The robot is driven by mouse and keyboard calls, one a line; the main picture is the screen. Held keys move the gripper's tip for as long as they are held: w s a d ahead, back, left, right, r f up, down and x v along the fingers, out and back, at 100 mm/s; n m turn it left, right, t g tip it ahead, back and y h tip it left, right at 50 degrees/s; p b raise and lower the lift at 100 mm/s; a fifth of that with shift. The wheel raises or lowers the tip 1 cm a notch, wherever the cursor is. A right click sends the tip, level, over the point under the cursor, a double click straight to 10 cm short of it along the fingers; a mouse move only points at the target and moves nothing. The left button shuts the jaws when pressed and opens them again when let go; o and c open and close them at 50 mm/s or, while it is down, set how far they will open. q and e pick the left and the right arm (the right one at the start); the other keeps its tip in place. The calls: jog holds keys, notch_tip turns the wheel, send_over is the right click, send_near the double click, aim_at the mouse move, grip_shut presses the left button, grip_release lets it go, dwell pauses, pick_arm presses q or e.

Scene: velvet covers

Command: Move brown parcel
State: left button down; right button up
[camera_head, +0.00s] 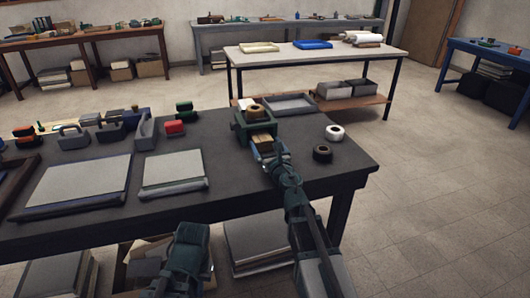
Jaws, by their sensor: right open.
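A small tan-brown block (262,139), which looks like the brown parcel, is at the right end of the dark table, just in front of a green tape-dispenser-like frame (241,131). My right gripper (266,150) is open at this block. I cannot tell whether its fingers touch the block, and the gripper partly hides it. My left gripper (190,236) is low in front of the table's near edge, away from the block. Its fingers are not clear.
On the dark table (225,147) are two covered boards (80,182) (173,172), a red-topped item (175,128), a grey tray (290,105), and white (334,132) and black (322,153) tape rolls. A cardboard box (150,250) is underneath. Other benches stand behind.

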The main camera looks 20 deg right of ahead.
aim_at(259, 137)
jog(key=shift+w, duration=1.2)
jog(key=shift+c, duration=0.2)
jog(key=c, duration=1.4)
jog(key=shift+s, duration=0.1)
jog(key=shift+c, duration=0.2)
